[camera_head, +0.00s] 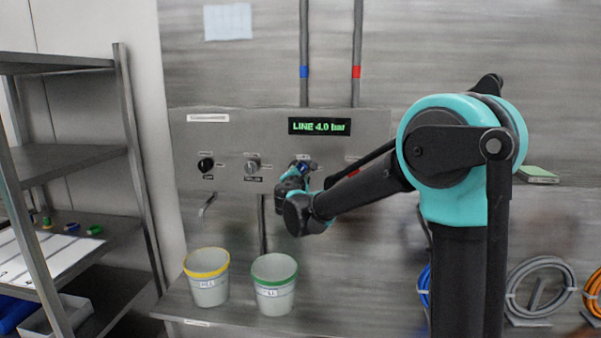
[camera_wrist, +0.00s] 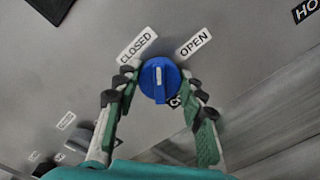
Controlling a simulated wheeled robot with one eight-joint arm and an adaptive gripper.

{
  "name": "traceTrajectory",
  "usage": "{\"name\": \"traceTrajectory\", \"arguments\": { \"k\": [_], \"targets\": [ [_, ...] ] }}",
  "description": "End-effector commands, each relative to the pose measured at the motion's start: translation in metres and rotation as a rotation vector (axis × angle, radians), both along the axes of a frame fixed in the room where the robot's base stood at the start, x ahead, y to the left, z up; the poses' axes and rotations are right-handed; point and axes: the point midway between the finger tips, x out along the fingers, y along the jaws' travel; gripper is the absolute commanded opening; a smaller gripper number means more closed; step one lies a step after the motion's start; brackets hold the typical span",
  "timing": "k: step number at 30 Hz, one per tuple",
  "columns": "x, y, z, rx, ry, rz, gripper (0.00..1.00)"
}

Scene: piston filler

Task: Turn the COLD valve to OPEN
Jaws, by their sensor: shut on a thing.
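The COLD valve is a round blue knob (camera_wrist: 160,80) with a white pointer mark, on the grey panel. In the wrist view the mark points up the picture, between the CLOSED label (camera_wrist: 137,45) and the OPEN label (camera_wrist: 194,43). My gripper (camera_wrist: 160,88) has one finger on each side of the knob and is shut on it. In the head view my gripper (camera_head: 294,176) is at the panel, and the knob shows only as a small blue patch (camera_head: 305,168).
A black knob (camera_head: 206,164) and a grey knob (camera_head: 252,164) are left on the panel. A red handle (camera_head: 353,173) is to the right, partly behind my arm. Yellow-rimmed (camera_head: 208,284) and green-rimmed (camera_head: 275,291) buckets stand below. A display (camera_head: 319,126) reads LINE 4.0 bar.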

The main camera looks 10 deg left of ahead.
Motion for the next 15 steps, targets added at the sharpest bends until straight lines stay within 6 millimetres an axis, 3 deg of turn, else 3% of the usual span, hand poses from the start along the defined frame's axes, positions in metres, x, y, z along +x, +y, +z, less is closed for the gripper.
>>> {"name": "traceTrajectory", "arguments": {
  "k": [15],
  "targets": [
    [-0.0004, -0.0008, -0.0016, 0.488, -0.016, 0.0, 0.11]
  ]
}}
